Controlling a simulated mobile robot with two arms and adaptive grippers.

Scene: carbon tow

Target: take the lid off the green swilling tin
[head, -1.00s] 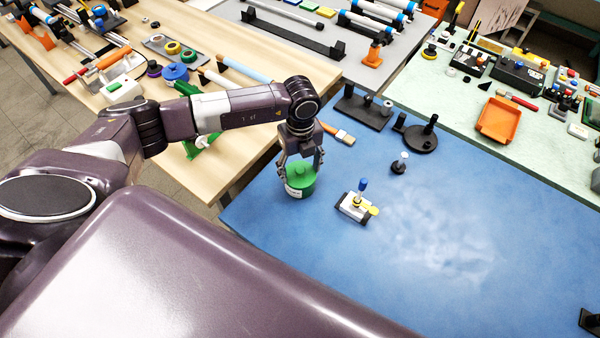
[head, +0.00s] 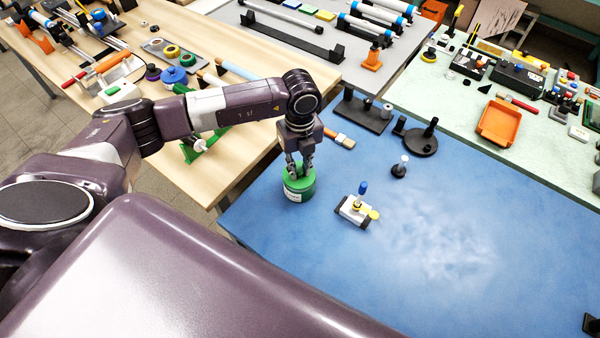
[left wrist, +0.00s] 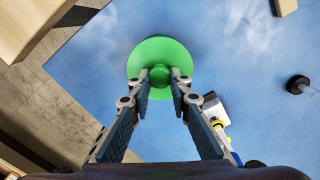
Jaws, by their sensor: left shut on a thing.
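The green swilling tin (head: 299,190) stands upright on the blue table near its left edge, with a white label on its side. Its green lid (left wrist: 162,52) is on top and has a round knob (left wrist: 160,75) in the middle. My left gripper (head: 300,169) points down from above the tin. In the left wrist view its fingers (left wrist: 161,75) are shut on the lid's knob, one on each side. The lid appears seated on the tin. My right gripper is in neither view.
A small white device with a blue-topped piece (head: 357,208) stands right of the tin. A small black-based stand (head: 399,168) and a round black stand (head: 421,138) are farther back.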

